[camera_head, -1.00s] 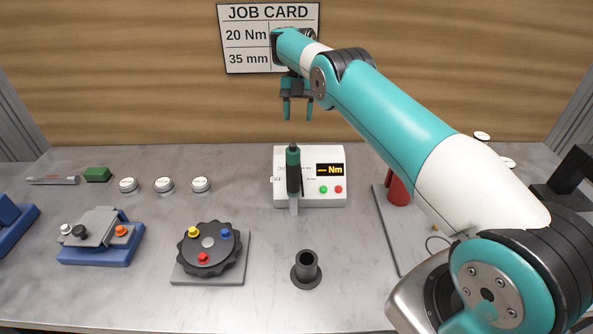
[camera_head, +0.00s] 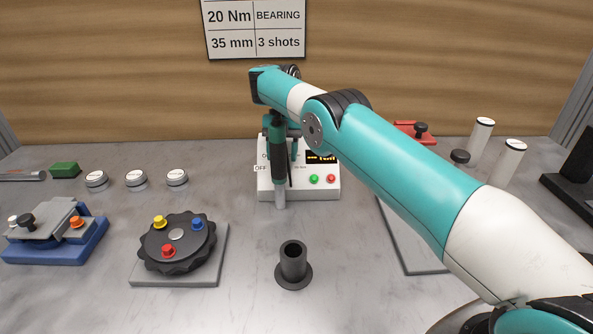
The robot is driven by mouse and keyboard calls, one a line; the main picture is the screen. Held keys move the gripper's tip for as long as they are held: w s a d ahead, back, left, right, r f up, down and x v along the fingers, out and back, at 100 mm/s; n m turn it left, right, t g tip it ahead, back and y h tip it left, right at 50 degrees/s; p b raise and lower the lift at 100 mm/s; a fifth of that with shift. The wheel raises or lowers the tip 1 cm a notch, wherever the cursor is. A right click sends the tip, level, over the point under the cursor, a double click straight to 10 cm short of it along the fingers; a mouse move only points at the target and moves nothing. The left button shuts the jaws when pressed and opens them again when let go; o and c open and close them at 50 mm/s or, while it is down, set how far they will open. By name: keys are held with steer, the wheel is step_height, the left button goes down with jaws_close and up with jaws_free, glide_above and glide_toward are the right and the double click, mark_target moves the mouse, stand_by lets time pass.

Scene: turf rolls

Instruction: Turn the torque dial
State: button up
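A white control box (camera_head: 318,192) stands at the back middle, with a lit display (camera_head: 322,157), a green button (camera_head: 314,179) and a red button (camera_head: 331,178). "OFF" lettering shows at its left side.
A black cup (camera_head: 292,262) stands in front. A black knobbed turntable (camera_head: 177,245) and a blue-based fixture (camera_head: 60,240) are at left. Several white-topped discs (camera_head: 136,179) and a green block (camera_head: 65,170) lie behind them. White cylinders (camera_head: 505,165) stand at right.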

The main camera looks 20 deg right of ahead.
steer(key=shift+b+x, duration=0.35)
steer(key=shift+x, duration=0.5)
steer(key=shift+c, duration=0.3)
jaws_close()
steer(key=shift+w+d, duration=0.1)
steer(key=shift+d, duration=0.05)
stand_by(0.3)
